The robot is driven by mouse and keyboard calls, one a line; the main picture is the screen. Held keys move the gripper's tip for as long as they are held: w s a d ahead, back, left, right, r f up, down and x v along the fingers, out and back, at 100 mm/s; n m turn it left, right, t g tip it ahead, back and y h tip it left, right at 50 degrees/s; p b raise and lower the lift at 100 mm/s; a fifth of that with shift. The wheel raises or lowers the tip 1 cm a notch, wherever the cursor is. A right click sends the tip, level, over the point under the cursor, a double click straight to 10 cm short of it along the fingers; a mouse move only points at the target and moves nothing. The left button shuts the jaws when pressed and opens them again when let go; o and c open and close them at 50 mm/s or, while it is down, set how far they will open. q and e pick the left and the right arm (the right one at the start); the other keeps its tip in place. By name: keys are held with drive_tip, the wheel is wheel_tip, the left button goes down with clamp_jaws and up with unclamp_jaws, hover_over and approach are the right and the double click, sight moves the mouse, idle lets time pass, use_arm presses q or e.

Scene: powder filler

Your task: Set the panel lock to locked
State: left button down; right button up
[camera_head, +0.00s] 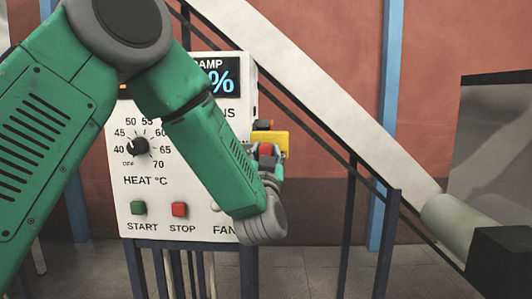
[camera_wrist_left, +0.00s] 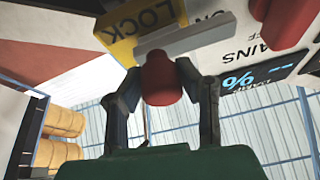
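The panel lock has a yellow plate (camera_head: 273,139) on the right side of the white control panel (camera_head: 125,190). In the left wrist view the plate (camera_wrist_left: 122,42) carries the word LOCK. A grey bar with a red handle (camera_wrist_left: 162,80) stands out in front of the plate. My left gripper (camera_head: 264,161) is at the lock. In the wrist view its fingers (camera_wrist_left: 160,72) flank the red handle closely on both sides and appear closed on it. In the head view the fingers partly hide the lock, so its setting is hard to read. My right gripper is not in view.
The panel has a display (camera_head: 222,82), a heat dial (camera_head: 138,146), a green START button (camera_head: 138,208) and a red STOP button (camera_head: 179,209). Another red handle (camera_wrist_left: 288,22) sits by the MAINS label. Dark rails (camera_head: 346,230) and a sloping white chute (camera_head: 300,75) stand to the right.

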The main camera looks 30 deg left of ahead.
use_arm(q)
drive_tip(key=shift+d, duration=0.15)
drive_tip(key=s+a, duration=0.1)
drive_tip(key=a, duration=0.2)
drive_tip(key=shift+s, duration=0.35)
drive_tip(key=c, duration=1.1)
unclamp_jaws()
drive_tip(key=shift+c, duration=0.2)
drive_tip(key=shift+s+r, duration=0.1)
drive_tip(key=shift+s, duration=0.15)
